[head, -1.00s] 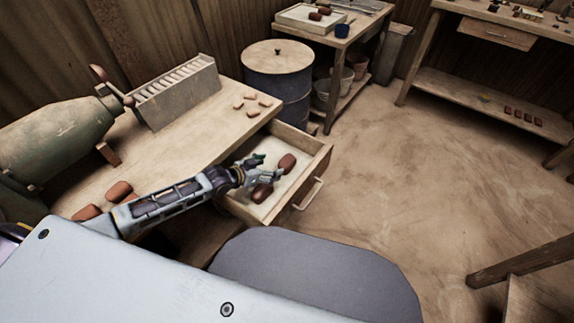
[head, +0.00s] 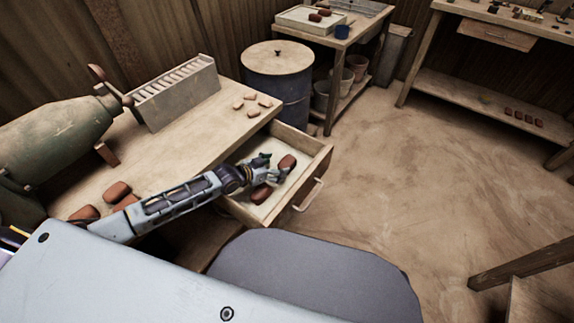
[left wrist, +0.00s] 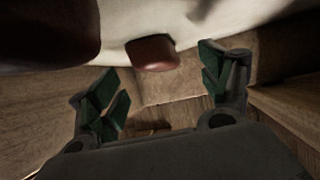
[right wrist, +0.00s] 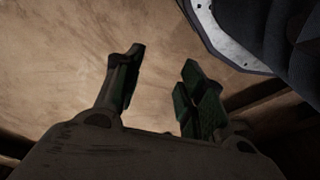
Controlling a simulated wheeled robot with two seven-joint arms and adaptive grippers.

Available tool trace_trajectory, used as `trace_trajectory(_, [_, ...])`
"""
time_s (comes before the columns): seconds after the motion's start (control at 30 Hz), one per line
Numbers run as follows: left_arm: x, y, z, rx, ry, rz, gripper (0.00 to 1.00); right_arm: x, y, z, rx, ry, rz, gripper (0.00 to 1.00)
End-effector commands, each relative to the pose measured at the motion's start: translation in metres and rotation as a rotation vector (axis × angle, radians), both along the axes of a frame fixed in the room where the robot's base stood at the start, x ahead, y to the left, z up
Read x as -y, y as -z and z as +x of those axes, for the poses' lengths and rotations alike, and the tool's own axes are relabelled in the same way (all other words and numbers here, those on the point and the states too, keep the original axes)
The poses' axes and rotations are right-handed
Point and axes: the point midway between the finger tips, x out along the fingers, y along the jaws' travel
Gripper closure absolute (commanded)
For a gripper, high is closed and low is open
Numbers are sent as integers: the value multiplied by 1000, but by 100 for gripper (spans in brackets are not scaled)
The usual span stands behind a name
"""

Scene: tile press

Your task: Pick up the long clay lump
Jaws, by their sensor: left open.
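The drawer (head: 311,175) stands open and has a pale lining. Two reddish-brown clay lumps lie in it: one (head: 288,162) toward the far side and one (head: 262,194) nearer. I cannot tell surely which is the long one. My left gripper (head: 274,168) is over the drawer, between and partly over the lumps. In the left wrist view the left gripper (left wrist: 165,85) is open and empty. One lump (left wrist: 153,53) shows beyond the fingers and a large dark one (left wrist: 48,32) at the upper left. My right gripper (right wrist: 160,82) is open and empty, over the floor.
The workbench (head: 185,140) holds several small clay pieces, a slotted rack (head: 178,92) and a green machine (head: 60,140). More lumps (head: 117,192) lie by my left arm. A lidded barrel (head: 278,75) stands behind.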

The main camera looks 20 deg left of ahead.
Motion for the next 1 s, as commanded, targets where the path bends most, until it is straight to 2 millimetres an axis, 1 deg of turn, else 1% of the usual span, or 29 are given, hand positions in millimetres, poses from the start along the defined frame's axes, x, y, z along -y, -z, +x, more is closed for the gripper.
trace_trajectory(0.07, [3, 1, 3, 0, 0, -1, 22, 0, -1, 0, -1, -1, 1, 60])
trace_trajectory(0.3, [15, 8, 17, 2, 1, -2, 22, -3, -20, 4, 6, -4, 7, 60])
trace_trajectory(0.6, [26, 18, 35, 1, 0, -1, 22, -7, -29, 2, 18, -3, 20, 60])
trace_trajectory(0.8, [28, 20, 37, 0, 0, 0, 22, -8, -36, 6, 32, -3, 24, 60])
trace_trajectory(1.0, [27, 19, 37, 0, 0, 0, 22, -7, -35, 6, 31, -4, 23, 60])
